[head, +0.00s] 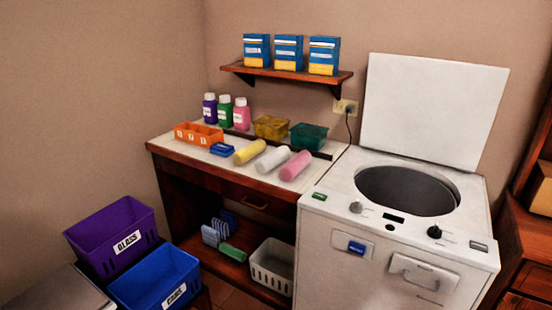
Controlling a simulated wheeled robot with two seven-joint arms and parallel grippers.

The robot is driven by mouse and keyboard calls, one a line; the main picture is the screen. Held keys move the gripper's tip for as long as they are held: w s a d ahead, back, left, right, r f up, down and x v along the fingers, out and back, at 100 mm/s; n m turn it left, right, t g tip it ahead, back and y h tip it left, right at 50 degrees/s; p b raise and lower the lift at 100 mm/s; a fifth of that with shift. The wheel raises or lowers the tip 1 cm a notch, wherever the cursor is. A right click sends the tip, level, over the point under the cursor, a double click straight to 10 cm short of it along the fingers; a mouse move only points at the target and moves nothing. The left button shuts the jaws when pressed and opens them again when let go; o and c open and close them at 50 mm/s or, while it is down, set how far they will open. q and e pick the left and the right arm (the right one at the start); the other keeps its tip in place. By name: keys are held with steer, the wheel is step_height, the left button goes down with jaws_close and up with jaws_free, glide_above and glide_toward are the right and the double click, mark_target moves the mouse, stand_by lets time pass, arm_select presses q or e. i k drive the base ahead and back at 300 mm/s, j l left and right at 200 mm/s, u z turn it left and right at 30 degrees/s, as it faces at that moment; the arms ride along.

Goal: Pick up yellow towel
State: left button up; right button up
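A rolled yellow towel (249,153) lies on the white counter top (215,143), near its front edge. A rolled white towel (272,160) lies to its right, and a rolled pink towel (295,166) lies further right. A small blue item (222,149) lies just left of the yellow towel. Neither of my grippers shows in the head view.
A white washer (395,230) with its lid up stands right of the counter. An orange box (198,134), bottles (225,111), a yellow bin (271,127) and a teal bin (308,136) stand behind the towels. Purple (112,240) and blue (155,283) bins stand at lower left.

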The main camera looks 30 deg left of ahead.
mark_target(243, 156)
steer(key=i+j, duration=0.35)
steer(key=j, duration=0.2)
steer(key=i+j+u, duration=0.15)
steer(key=i+j, duration=0.2)
steer(key=j, duration=0.2)
